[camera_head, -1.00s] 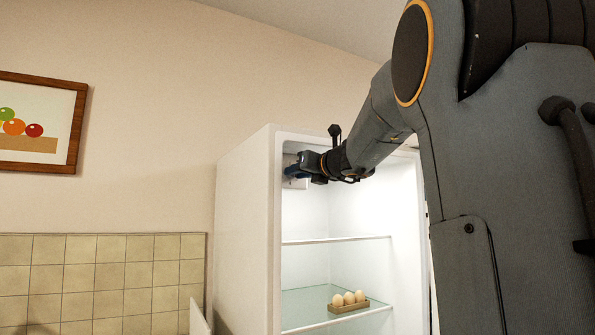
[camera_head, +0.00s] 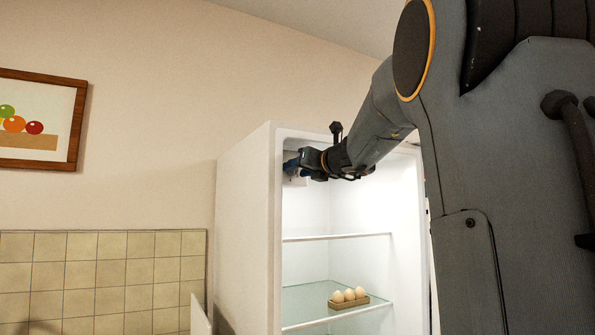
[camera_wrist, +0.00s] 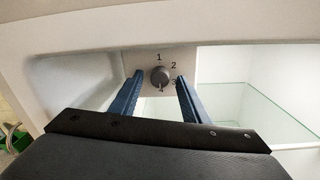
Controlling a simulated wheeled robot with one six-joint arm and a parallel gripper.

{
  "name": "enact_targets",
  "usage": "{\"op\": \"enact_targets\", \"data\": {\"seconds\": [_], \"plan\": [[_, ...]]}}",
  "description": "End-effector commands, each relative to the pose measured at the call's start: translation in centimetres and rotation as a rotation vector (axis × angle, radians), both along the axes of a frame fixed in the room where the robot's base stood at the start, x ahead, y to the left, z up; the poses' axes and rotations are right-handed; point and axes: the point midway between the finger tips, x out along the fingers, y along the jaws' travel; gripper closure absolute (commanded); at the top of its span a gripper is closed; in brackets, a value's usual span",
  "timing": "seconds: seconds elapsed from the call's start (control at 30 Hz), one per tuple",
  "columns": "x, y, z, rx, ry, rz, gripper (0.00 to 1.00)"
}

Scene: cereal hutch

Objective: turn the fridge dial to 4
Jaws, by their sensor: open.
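The fridge dial (camera_wrist: 160,76) is a small dark grey knob on a pale panel inside the top of the fridge, in the wrist view. The printed numbers 1, 2, 3 and 4 run clockwise from its top round the right side to its bottom. A faint pale mark shows on its lower side near the 4, too small to read surely. My gripper (camera_wrist: 159,78) is open, with one blue finger on each side of the dial. Small gaps seem to show between fingers and knob. In the head view my gripper (camera_head: 291,165) covers the dial at the upper left of the fridge interior.
The white fridge (camera_head: 245,220) stands open. Its glass shelves (camera_head: 305,297) lie below my gripper, with an egg holder (camera_head: 349,304) on the lower one. The fridge's left wall is close beside my gripper. The interior to the right is clear.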

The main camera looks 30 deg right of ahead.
Motion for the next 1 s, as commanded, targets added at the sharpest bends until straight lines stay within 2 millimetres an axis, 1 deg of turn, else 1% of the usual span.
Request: {"op": "enact_targets", "data": {"seconds": [0.17,0.4,0.53,0.7,1.0], "plan": [[-1.7,-0.2,0.0,-0.001,-0.002,-0.002,0.58],[-5.6,-0.5,-0.1,-0.001,-0.002,-0.002,0.58],[-7.0,-0.6,-0.1,-0.001,-0.001,-0.002,0.58],[-7.7,-0.6,-0.1,0.0,0.001,0.0,0.58],[-7.7,-0.6,0.0,0.0,0.0,0.0,0.58]]}}
